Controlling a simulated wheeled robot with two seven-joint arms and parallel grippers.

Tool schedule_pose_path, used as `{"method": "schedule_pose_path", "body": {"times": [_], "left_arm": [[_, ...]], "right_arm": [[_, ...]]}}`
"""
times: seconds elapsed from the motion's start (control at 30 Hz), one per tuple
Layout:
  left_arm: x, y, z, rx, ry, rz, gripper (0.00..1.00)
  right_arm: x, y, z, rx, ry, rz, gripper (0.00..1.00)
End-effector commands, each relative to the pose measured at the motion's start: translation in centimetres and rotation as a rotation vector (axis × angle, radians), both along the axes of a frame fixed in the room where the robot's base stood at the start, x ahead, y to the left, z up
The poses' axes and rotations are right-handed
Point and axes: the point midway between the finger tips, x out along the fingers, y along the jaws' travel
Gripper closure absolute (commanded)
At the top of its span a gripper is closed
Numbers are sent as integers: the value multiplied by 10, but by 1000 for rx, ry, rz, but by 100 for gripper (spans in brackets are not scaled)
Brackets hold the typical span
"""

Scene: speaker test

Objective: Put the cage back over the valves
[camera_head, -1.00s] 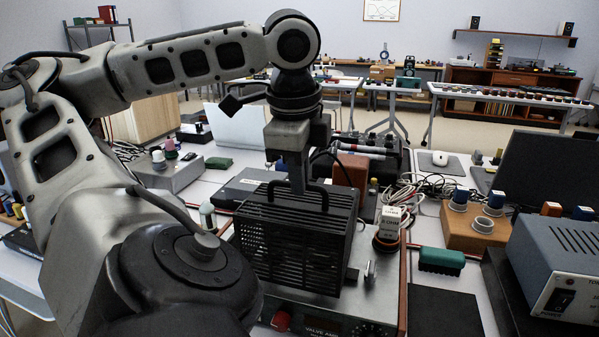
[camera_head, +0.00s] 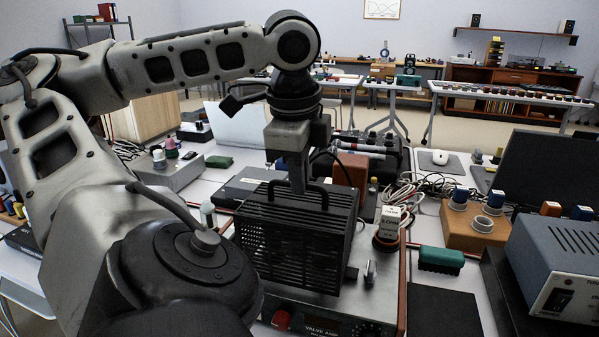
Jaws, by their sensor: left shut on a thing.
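The black slatted cage (camera_head: 300,245) is upright over the left and middle part of the valve amp (camera_head: 330,312), with its handle on top. My left gripper (camera_head: 297,185) comes down from above and is shut on the cage's handle. The valves are hidden behind or under the cage. I cannot tell whether the cage's lower edge touches the amp's top plate. My right gripper is not in view.
A white-labelled block (camera_head: 390,222) stands on a round part at the amp's right. A green-backed brush (camera_head: 441,260), a wooden block with jars (camera_head: 480,230) and a grey power unit (camera_head: 558,265) are further right. A black mat (camera_head: 443,312) lies bare beside the amp.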

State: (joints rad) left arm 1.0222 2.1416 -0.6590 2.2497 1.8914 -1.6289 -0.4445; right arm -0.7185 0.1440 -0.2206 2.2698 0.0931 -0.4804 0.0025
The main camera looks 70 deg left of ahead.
Motion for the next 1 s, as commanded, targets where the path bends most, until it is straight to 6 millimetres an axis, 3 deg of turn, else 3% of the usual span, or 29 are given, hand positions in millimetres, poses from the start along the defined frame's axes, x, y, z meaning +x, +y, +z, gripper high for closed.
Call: {"method": "schedule_pose_path", "body": {"times": [0.73, 0.77, 0.83, 1.0], "left_arm": [[0, 0, -8, 1, -1, 1, 100], [0, 0, -7, 1, -1, 1, 82], [0, 0, -7, 1, -1, 1, 65], [0, 0, -7, 0, 0, 1, 65]], "right_arm": [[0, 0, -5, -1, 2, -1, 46], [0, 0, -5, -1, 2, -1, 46], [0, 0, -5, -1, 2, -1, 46], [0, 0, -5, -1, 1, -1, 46]]}}
